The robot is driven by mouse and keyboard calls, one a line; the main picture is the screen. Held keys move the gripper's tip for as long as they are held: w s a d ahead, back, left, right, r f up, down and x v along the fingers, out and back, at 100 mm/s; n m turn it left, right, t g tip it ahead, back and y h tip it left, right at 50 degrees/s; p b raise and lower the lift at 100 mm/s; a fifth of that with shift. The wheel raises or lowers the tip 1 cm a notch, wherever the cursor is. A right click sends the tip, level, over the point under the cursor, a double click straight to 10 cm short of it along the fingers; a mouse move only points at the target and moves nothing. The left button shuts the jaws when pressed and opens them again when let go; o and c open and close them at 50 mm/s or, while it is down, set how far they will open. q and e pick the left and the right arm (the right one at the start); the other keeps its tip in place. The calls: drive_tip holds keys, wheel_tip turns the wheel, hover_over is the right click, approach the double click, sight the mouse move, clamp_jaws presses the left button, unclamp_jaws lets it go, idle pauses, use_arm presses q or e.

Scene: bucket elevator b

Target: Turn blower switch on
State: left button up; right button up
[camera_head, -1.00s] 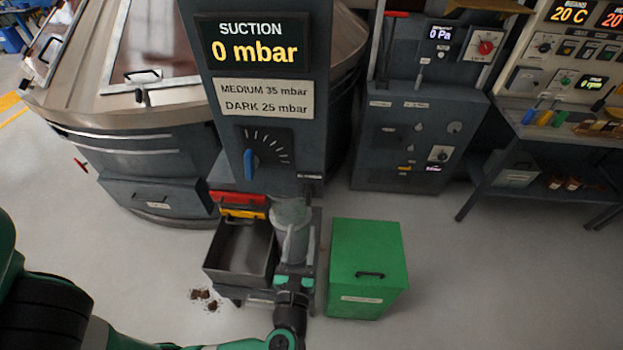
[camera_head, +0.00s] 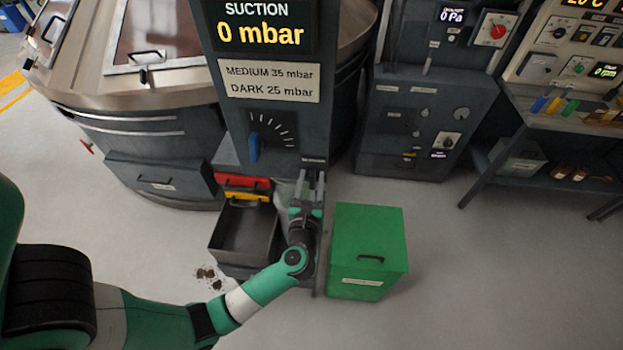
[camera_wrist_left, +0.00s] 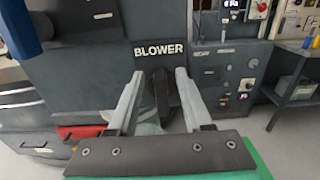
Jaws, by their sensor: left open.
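The blower switch (camera_wrist_left: 161,92) is a dark lever under the white BLOWER label (camera_wrist_left: 160,50) in the left wrist view. The label (camera_head: 314,160) also shows small in the head view, at the lower right corner of the suction panel. My left gripper (camera_head: 311,178) is open just below that corner. In the left wrist view the fingers of my left gripper (camera_wrist_left: 159,76) stand on either side of the lever, with gaps showing. I cannot tell how deep the lever sits between them. The suction display (camera_head: 262,34) reads 0 mbar. My right gripper is out of view.
A blue lever (camera_head: 253,148) sits on the dial left of the label. Red (camera_head: 243,182) and yellow handles are above an open metal bin (camera_head: 225,243). A green box (camera_head: 362,225) stands right of my left arm. Open floor lies to the right.

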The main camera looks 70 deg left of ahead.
use_arm(q)
clamp_jaws()
